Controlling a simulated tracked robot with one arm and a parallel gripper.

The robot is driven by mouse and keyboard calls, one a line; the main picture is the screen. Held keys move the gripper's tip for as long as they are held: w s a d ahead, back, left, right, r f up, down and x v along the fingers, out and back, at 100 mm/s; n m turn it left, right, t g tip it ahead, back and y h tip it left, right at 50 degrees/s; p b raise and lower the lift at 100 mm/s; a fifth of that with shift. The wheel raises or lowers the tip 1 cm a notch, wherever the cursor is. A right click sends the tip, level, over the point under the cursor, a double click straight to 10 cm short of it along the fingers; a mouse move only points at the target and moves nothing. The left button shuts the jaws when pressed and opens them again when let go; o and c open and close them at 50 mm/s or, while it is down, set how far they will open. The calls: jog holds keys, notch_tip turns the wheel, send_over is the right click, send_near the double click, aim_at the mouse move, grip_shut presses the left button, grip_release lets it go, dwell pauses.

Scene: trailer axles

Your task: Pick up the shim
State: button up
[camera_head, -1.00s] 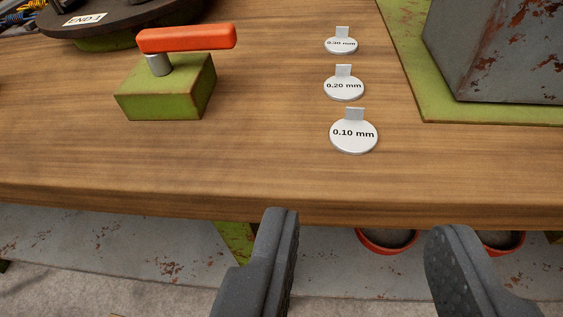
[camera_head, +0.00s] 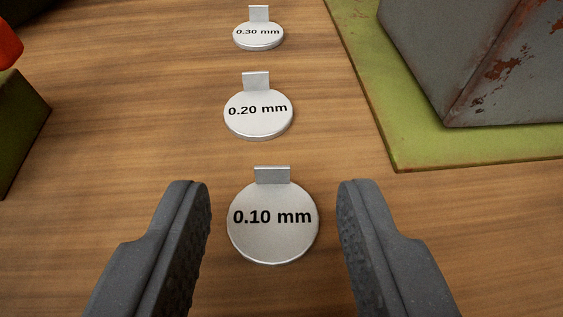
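Three round silver shims with upright tabs lie in a row on the wooden bench. The nearest, the 0.10 mm shim (camera_head: 272,238), lies flat in the picture between the two fingers of my gripper (camera_head: 273,190). Behind it are the 0.20 mm shim (camera_head: 258,124) and, farther back, the 0.30 mm shim (camera_head: 259,42). My gripper is open, with a gap on each side of the 0.10 mm shim, and holds nothing. I cannot tell how high the fingertips are above the bench.
A green plate (camera_head: 400,150) with a rusty grey metal block (camera_head: 460,60) on it stands at the right. A dark green block (camera_head: 18,120) with a red part (camera_head: 8,45) shows at the left edge. Bare wooden bench (camera_head: 120,110) lies between them.

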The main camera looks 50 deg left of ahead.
jog(key=x, duration=0.2)
jog(key=shift+w+a+f, duration=0.15)
jog(key=shift+w, duration=0.05)
grip_shut()
